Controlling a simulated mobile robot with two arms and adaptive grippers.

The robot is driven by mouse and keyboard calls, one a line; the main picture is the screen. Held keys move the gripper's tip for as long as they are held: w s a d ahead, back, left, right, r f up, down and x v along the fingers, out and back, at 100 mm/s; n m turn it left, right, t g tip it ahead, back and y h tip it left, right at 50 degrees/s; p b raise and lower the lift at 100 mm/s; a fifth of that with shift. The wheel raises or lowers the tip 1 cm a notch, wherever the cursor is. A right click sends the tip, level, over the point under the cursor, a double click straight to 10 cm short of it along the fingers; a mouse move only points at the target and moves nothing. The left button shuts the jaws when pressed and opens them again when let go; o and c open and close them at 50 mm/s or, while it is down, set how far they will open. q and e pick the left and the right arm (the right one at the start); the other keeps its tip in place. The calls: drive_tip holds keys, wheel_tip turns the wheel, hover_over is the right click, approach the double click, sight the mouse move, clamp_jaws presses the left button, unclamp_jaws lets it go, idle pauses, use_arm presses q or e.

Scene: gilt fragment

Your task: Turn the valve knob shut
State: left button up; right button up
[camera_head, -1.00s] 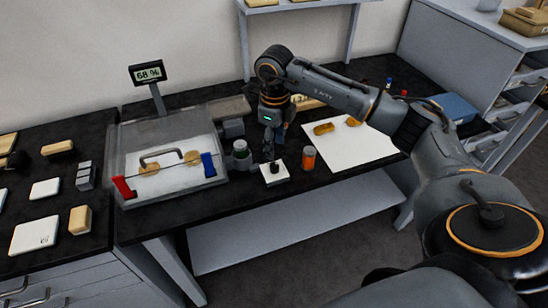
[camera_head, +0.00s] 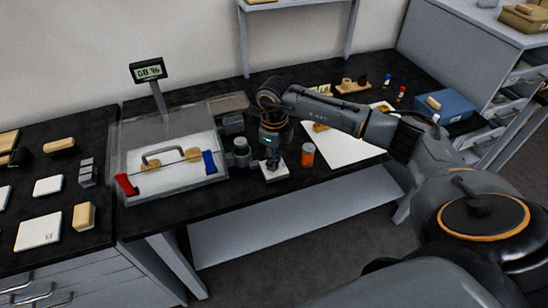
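A small white square block (camera_head: 274,172) sits near the front edge of the black table. The dark knob on its top is now mostly hidden by my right gripper (camera_head: 276,160), which points straight down over it. The fingertips are at the knob, but they are small and dark, so I cannot tell whether they are closed on it. My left gripper is not in view.
A clear-lidded box (camera_head: 170,160) with red and blue clips stands left of the block. A grey-lidded jar (camera_head: 241,153) and an orange bottle (camera_head: 308,154) stand close on either side. A display (camera_head: 148,71) stands behind the box. White paper (camera_head: 345,150) lies to the right.

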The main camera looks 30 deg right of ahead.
clamp_jaws()
drive_tip(key=n+b, duration=0.3)
drive_tip(key=shift+f, duration=0.2)
drive_tip(key=n+b, duration=0.4)
drive_tip(key=n, duration=0.1)
drive_tip(key=shift+n+b, duration=0.4)
drive_tip(key=n+b, duration=0.3)
drive_tip(key=n, duration=0.2)
drive_tip(key=shift+r, duration=0.1)
drive_tip(key=shift+r+n+b, duration=0.1)
drive_tip(key=shift+n+b, duration=0.9)
drive_tip(key=shift+n, duration=1.1)
